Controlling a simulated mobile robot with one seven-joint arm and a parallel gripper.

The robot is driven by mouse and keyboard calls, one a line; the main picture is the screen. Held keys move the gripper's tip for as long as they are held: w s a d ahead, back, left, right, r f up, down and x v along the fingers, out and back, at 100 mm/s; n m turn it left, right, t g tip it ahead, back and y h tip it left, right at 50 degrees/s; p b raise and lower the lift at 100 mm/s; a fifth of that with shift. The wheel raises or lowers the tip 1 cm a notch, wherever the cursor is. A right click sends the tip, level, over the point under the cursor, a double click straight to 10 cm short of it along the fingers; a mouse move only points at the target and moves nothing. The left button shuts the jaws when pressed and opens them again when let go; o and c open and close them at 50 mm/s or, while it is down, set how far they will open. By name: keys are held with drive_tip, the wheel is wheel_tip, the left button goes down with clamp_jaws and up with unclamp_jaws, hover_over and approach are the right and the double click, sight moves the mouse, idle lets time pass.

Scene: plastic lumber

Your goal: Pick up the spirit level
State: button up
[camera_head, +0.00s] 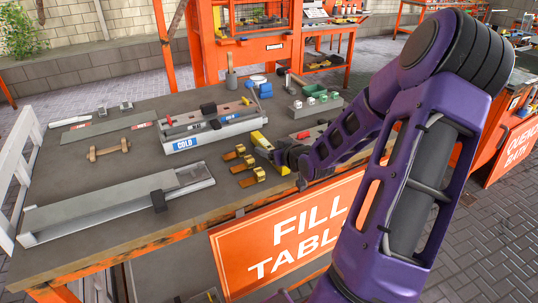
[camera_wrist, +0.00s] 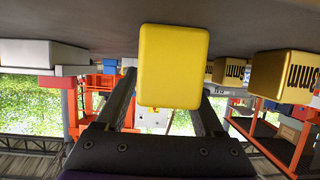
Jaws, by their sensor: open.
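The spirit level appears to be the yellow bar (camera_head: 261,140) near the right part of the table, just beyond my gripper (camera_head: 279,156). In the wrist view, its yellow end (camera_wrist: 173,66) is large and close, in line with the gap between my two dark fingers (camera_wrist: 166,112). The fingers are apart, one to each side of it in the picture. I cannot tell whether either finger touches it.
Several gold blocks (camera_head: 245,165) lie close left of my gripper; one marked block (camera_wrist: 284,75) shows in the wrist view. A "COLD" tray (camera_head: 215,137), a long metal mold (camera_head: 110,205) and a wooden dumbbell-shaped piece (camera_head: 109,150) lie farther left. The table's front edge is close.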

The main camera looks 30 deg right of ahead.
drive_tip(key=shift+w+f, duration=0.15)
drive_tip(key=shift+w, duration=0.4)
clamp_jaws()
